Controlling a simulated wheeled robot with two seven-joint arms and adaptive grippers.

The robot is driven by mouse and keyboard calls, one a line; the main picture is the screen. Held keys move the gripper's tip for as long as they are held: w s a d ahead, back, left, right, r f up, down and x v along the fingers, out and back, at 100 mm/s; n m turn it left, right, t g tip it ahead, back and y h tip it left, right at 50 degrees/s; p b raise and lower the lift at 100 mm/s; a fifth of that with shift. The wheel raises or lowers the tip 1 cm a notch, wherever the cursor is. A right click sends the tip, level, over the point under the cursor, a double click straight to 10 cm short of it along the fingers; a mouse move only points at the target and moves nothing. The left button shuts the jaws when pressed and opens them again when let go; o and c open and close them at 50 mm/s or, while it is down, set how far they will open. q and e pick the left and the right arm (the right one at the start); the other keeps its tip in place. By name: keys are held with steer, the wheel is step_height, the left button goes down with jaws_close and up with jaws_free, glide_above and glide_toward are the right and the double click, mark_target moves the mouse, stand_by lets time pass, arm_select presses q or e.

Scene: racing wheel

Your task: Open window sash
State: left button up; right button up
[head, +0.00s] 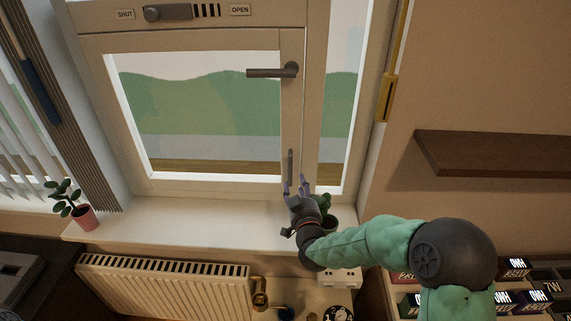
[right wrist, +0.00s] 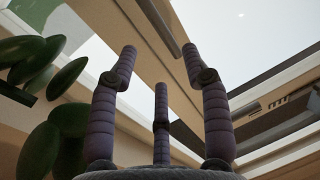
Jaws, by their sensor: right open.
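The window sash (head: 126,110) is a pale framed pane that looks flush in its frame. A grey lever handle (head: 270,72) on its right stile points left, horizontal. My left gripper is not in view.
A top rail carries a dark knob (head: 152,13) between SHUT and OPEN labels, on the SHUT side. A pink potted plant (head: 82,212) stands on the sill's left; another plant (head: 324,210) is right beside my right gripper. A radiator (head: 165,283) is below; a shelf (head: 490,158) is right.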

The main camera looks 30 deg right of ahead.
steer(key=b, duration=0.1)
glide_above(291, 182)
steer(key=shift+w+d+f, duration=0.1)
steer(key=shift+w+d, duration=0.15)
steer(key=shift+w, duration=0.1)
jaws_close()
